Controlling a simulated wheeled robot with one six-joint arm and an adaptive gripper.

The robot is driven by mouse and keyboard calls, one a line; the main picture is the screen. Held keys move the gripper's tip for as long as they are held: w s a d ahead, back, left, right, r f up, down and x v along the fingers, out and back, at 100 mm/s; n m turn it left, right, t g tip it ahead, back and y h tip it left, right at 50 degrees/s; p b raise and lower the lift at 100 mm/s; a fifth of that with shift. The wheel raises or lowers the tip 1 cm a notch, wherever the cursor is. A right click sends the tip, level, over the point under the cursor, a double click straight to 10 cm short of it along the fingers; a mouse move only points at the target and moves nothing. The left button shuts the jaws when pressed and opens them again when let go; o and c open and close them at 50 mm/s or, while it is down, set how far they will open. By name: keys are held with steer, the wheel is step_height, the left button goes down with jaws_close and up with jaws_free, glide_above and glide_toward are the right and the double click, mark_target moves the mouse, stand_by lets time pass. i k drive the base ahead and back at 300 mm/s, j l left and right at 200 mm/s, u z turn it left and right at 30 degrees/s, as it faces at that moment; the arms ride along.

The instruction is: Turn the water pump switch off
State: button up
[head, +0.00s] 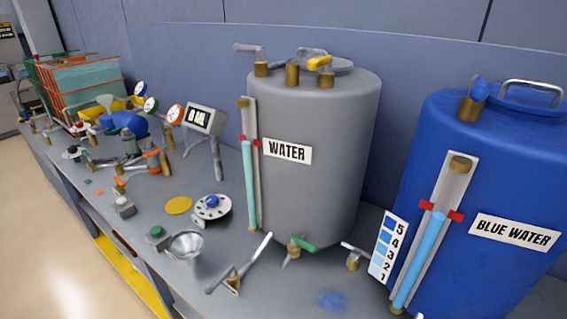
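No switch labelled as the water pump's can be made out. A small box with a green top (157,235) sits near the bench's front edge, beside a metal funnel (187,246). A small grey box (124,207) stands farther left on the same edge. I cannot tell whether either is the pump switch, or its position. The grey tank labelled WATER (315,190) stands at the middle back, with a sight tube (249,185) on its left side and a green-handled valve (300,246) at its base. My gripper is not in view.
A blue BLUE WATER tank (440,130) fills the right. A long silver lever (242,270) stands at the front edge. Gauges, a display (203,117), a blue-knobbed disc (211,207), a yellow disc (178,205) and valves crowd the bench. Open floor (50,230) lies lower left.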

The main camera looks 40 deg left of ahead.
mark_target(72, 149)
steer(key=u, duration=2.3)
steer(key=i+j, duration=0.25)
steer(key=i, duration=0.25)
steer(key=i+j, duration=0.2)
steer(key=i, duration=0.3)
steer(key=i+j, duration=0.25)
steer(key=i, duration=0.25)
steer(key=i+j, duration=0.25)
steer(key=i, duration=0.3)
steer(key=i+j+u, duration=0.1)
steer(key=i, duration=0.4)
steer(key=i+j, duration=0.3)
steer(key=i, duration=0.2)
steer(key=i+j, duration=0.2)
steer(key=i, duration=0.3)
